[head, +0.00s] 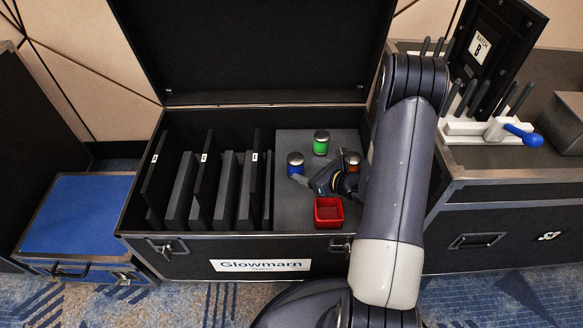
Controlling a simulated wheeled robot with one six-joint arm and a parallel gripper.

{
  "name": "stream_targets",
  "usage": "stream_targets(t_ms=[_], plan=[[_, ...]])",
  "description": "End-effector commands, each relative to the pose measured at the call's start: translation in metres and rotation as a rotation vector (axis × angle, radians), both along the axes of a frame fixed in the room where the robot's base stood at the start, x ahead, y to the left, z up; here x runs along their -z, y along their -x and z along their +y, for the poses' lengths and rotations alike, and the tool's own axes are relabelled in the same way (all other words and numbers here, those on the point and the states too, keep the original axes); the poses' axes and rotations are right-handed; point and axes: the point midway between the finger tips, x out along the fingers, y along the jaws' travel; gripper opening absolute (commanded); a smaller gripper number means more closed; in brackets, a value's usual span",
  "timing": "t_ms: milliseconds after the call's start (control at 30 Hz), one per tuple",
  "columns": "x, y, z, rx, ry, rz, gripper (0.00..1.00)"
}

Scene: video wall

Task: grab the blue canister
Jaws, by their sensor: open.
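The blue canister (295,164) stands upright with a silver lid on the grey foam platform (290,205) inside the open black case. My gripper (305,182) is open and reaches in from the right, its fingertips just in front of the blue canister. The near finger overlaps the canister's lower edge in this view. I cannot tell whether they touch. Nothing shows between the fingers.
A red square box (328,212) sits in front. Upright black dividers (205,180) fill the case's left side. The open lid (255,50) rises behind.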

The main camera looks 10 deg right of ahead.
Motion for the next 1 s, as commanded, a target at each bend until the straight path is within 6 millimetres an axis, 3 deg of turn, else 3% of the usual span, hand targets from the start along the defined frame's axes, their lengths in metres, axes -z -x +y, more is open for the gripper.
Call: stream_targets(t_ms=[200, 400, 700, 1000], plan=[[0.015, -0.027, 0.018, -0.006, 0.0, -0.001, 0.72], [0.022, -0.039, 0.024, -0.006, 0.0, -0.001, 0.72], [0.041, -0.073, 0.039, -0.007, 0.001, -0.002, 0.72], [0.041, -0.078, 0.042, -0.004, 0.0, -0.001, 0.72]])
